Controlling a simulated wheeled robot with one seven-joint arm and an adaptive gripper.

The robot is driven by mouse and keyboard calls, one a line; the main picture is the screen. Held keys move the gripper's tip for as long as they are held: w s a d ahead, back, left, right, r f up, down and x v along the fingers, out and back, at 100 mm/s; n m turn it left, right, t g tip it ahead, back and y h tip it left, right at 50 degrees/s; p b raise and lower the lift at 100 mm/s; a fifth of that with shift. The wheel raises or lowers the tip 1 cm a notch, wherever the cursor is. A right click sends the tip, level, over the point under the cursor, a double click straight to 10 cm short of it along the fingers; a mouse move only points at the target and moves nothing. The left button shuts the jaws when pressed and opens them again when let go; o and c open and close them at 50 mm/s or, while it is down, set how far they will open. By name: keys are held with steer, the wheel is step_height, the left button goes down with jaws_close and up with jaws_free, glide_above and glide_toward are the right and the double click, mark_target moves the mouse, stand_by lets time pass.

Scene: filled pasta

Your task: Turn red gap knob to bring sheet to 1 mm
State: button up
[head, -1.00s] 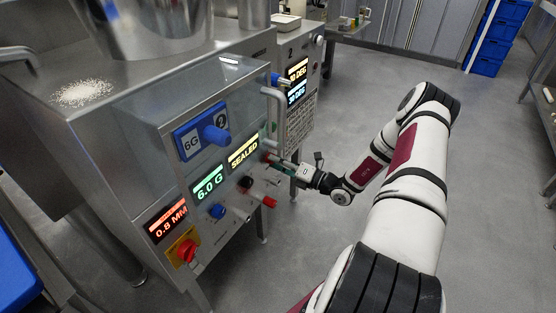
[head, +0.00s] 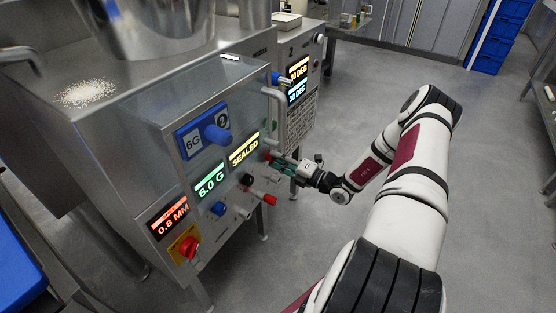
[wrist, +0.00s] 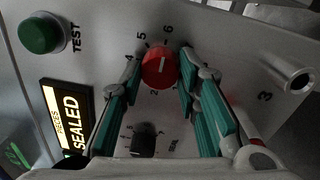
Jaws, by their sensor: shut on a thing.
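A round red knob (wrist: 160,66) with a white pointer line sits on a numbered dial in the wrist view. The line points up, between 5 and 6. My gripper (wrist: 161,62) has its teal fingers on both sides of this knob and is shut on it. In the head view my gripper (head: 273,160) is at the panel, right of the yellow SEALED display (head: 244,149), largely covering the knob. The red display (head: 170,217) at lower left reads 0.8 MM.
Another red knob on a yellow plate (head: 187,246) is below the 0.8 MM display. A red-tipped lever (head: 264,198) and blue knob (head: 218,208) stick out below my gripper. A metal handle (head: 278,118) is above it. The grey floor (head: 330,255) is open.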

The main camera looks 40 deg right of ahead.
steer(key=o, duration=1.2)
steer(key=shift+c, duration=0.2)
steer(key=v, duration=1.2)
